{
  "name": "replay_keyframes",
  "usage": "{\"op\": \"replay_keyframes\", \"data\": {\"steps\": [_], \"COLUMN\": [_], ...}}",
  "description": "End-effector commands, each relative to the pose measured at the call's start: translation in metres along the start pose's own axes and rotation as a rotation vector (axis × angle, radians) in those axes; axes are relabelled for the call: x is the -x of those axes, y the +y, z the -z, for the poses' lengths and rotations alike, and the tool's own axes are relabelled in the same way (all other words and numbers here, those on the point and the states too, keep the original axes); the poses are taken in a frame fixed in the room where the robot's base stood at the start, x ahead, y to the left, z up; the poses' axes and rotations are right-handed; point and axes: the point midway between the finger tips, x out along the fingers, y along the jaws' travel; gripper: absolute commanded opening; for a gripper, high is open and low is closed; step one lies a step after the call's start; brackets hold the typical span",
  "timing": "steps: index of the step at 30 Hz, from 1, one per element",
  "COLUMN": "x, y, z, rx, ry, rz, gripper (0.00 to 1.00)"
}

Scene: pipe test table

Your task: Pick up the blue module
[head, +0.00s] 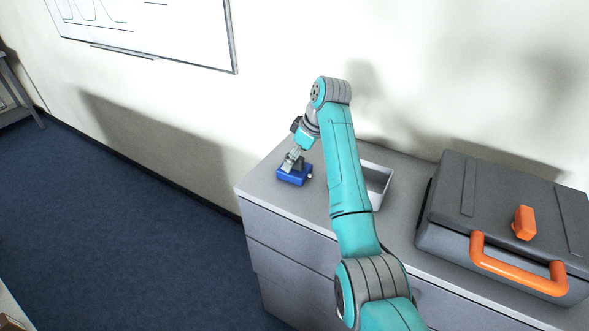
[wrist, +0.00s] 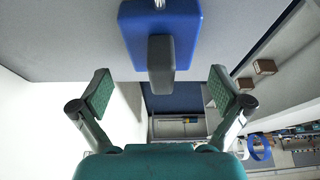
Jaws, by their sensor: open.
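The blue module (head: 292,178) is a small blue block on the cabinet top near its left end, in the head view. In the wrist view the blue module (wrist: 185,28) is at the top, with a dark grey block-like grip (wrist: 161,65) standing out from it towards my gripper. My gripper (head: 290,164) is at the module in the head view and partly covers it. In the wrist view my gripper (wrist: 159,92) is open, its two green pads wide apart on either side of the grey grip's line. The pads look clear of the grip, and nothing is between them.
The grey cabinet top (head: 258,187) carries a white open tray (head: 378,187), partly behind my arm. A dark grey case (head: 450,200) with an orange handle (head: 510,272) fills the right side. A wall stands behind, and the cabinet's left edge is close to the module.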

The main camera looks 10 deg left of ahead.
Motion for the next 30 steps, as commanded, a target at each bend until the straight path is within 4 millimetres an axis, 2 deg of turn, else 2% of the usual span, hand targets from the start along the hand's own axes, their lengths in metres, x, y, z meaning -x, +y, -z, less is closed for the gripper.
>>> {"op": "replay_keyframes", "data": {"steps": [6, 14, 22, 30], "x": [-0.029, -0.033, -0.033, -0.031], "y": [-0.002, -0.002, -0.002, -0.001], "z": [0.000, 0.000, 0.000, 0.001], "rx": [0.000, -0.001, -0.001, 0.000], "ry": [-0.001, 0.000, 0.000, 0.001], "rz": [0.001, 0.000, 0.000, -0.001], "gripper": [1.00, 1.00, 0.33, 0.32]}}
